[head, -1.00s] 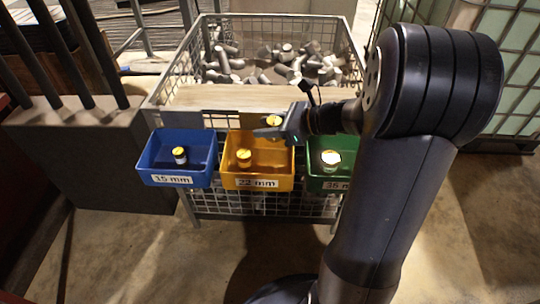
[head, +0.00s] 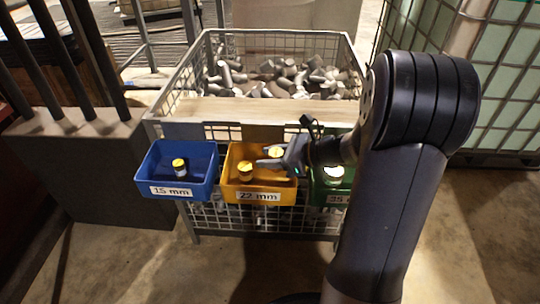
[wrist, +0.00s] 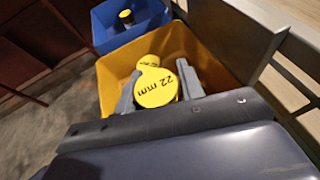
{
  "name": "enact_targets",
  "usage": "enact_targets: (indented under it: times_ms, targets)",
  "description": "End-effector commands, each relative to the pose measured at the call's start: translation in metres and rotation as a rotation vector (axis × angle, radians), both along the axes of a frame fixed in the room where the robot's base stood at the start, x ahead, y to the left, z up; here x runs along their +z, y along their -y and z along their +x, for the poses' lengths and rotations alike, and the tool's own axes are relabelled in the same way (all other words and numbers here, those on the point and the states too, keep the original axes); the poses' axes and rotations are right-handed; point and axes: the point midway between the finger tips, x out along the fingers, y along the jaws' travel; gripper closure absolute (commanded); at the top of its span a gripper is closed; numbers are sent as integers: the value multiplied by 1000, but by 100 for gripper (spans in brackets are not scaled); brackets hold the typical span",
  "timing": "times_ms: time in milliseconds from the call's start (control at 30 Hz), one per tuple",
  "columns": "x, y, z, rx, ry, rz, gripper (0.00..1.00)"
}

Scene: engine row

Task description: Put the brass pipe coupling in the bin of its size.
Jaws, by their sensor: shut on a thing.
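My gripper (head: 272,157) is shut on the brass pipe coupling (head: 276,151), whose yellow cap reads "22 mm" in the wrist view (wrist: 157,88). In the wrist view the two grey fingers are on either side of the cap. The coupling is over or within the back right part of the yellow bin (head: 257,185) labelled 22 mm; its exact height is unclear. Another yellow-topped piece (head: 245,171) stands in this bin, left of the held one. The blue bin (head: 179,191) reads 15 mm. The green bin (head: 322,194) is partly hidden by my arm.
A wooden board (head: 220,108) lies behind the bins, on a wire cage (head: 350,85) of grey metal parts. Concrete floor is clear in front.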

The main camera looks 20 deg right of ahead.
Motion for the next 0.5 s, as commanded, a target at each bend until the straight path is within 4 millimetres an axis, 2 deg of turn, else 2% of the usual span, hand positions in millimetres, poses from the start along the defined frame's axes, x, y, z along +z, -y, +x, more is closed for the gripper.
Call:
enact_targets:
  times_ms: [233, 267, 500]
  targets:
    - [-5, 0, 0, 0, -1, 1, 91]
    - [-6, 0, 0, -1, -2, 0, 62]
    - [-7, 0, -1, -1, -6, -1, 42]
